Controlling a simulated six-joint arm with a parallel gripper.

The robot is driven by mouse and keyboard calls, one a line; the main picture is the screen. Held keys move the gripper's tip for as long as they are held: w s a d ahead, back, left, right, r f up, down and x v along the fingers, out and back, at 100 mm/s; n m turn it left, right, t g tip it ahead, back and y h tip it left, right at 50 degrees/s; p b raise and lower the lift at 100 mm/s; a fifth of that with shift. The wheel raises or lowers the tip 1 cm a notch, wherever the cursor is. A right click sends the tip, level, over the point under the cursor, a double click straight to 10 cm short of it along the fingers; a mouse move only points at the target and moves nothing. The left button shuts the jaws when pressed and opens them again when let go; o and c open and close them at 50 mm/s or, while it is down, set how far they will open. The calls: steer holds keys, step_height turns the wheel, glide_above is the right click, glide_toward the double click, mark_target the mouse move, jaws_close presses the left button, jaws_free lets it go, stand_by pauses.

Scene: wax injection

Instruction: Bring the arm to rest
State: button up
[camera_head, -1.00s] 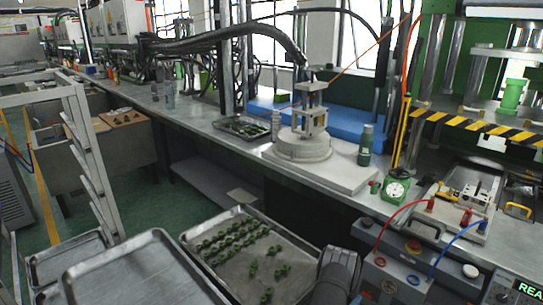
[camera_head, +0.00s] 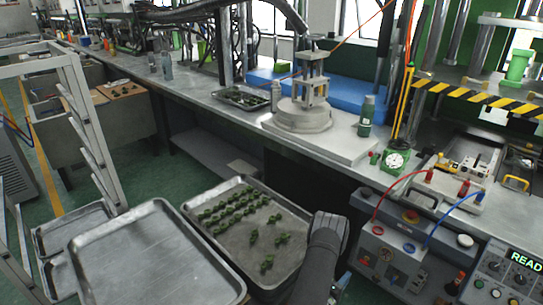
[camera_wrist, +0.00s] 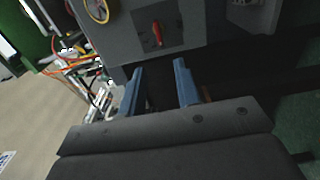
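My gripper (camera_wrist: 158,86) shows in the wrist view as two blue fingers standing apart with nothing between them. Past the fingertips is the dark grey face of a control box (camera_wrist: 118,42) with a red switch handle (camera_wrist: 156,33). In the head view my dark arm reaches up from the bottom edge, right of the tray of green parts. A small part of my gripper (camera_head: 341,284) shows there low beside the control box (camera_head: 385,240). The arm hides the tray's right edge.
A metal tray (camera_head: 222,265) lies empty at the lower left. Another tray (camera_head: 290,232) holds several green parts. The workbench (camera_head: 205,92) carries a press fixture (camera_head: 303,112), a green bottle (camera_head: 366,116) and a gauge (camera_head: 395,161). Red and blue hoses rise from the control box.

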mark_target(361, 262)
steer(key=x, duration=1)
steer(key=shift+w+d, duration=0.15)
steer(key=shift+d, duration=0.05)
steer(key=shift+m, duration=0.4)
steer(key=m, duration=0.4)
steer(key=shift+r+m, duration=0.2)
steer(key=shift+m, duration=0.2)
steer(key=m, duration=0.4)
steer(key=shift+r+m, duration=0.15)
steer(key=shift+m, duration=0.25)
